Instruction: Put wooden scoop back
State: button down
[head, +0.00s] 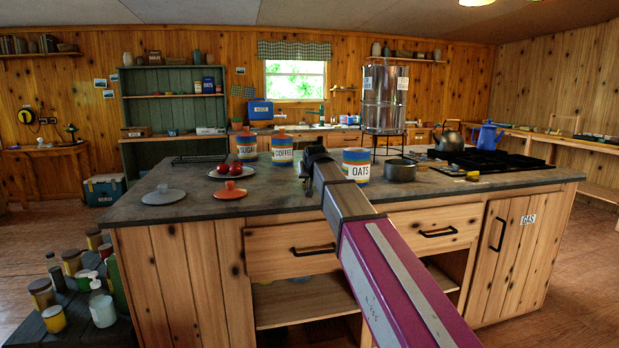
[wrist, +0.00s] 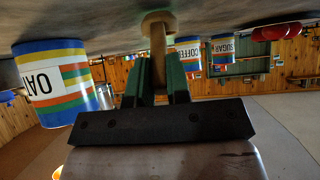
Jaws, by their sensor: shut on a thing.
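The wooden scoop (wrist: 157,45) is between the green fingers of my gripper (wrist: 160,78) in the wrist view. Its pale handle runs away from the fingers to a rounded end close to the grey counter. In the head view my gripper (head: 316,155) is over the island counter, left of the OATS canister (head: 357,171); the scoop is hidden there behind the arm. The OATS canister is striped blue, orange and green, and stands at the left in the wrist view (wrist: 57,85). The COFFEE canister (head: 282,157) and SUGAR canister (head: 246,153) stand farther back.
A grey lid (head: 163,196) and an orange lid (head: 229,191) lie on the front left of the island counter (head: 185,214). Behind them is a plate of red fruit (head: 236,169). A pot (head: 400,171), metal dispenser (head: 385,98) and stove (head: 490,161) are on the right.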

jog(key=shift+f, duration=0.25)
dwell(0.3)
jog(key=c, duration=1)
grip_release()
jog(key=shift+s, duration=0.1)
jog(key=v, duration=1)
jog(key=s+d+f+g+h, duration=0.15)
jog(key=d+f, duration=0.25)
jog(key=f, duration=0.5)
jog(key=s+d+f+g, duration=0.2)
jog(key=s+d+f, duration=0.15)
jog(key=f, duration=0.45)
jog(key=s+d+f+g, duration=0.15)
jog(key=d+f, duration=0.25)
jog(key=f, duration=0.5)
jog(key=s+d+f+g, duration=0.1)
jog(key=s+d+f, duration=0.2)
jog(key=s+f, duration=0.3)
jog(key=s+d+f+m+g, duration=0.1)
jog(key=s+d+f+g, duration=0.1)
jog(key=s+d+f, duration=0.2)
jog(key=s+d+f+m+g, duration=0.1)
jog(key=s+d+f+g, duration=0.1)
jog(key=s+f, duration=0.7)
jog(key=shift+s+d+f, duration=0.1)
jog(key=shift+d+f, duration=0.3)
jog(key=shift+f, duration=0.35)
jog(key=shift+s+d+f, duration=0.1)
jog(key=shift+d+f, duration=0.3)
jog(key=shift+f, duration=0.3)
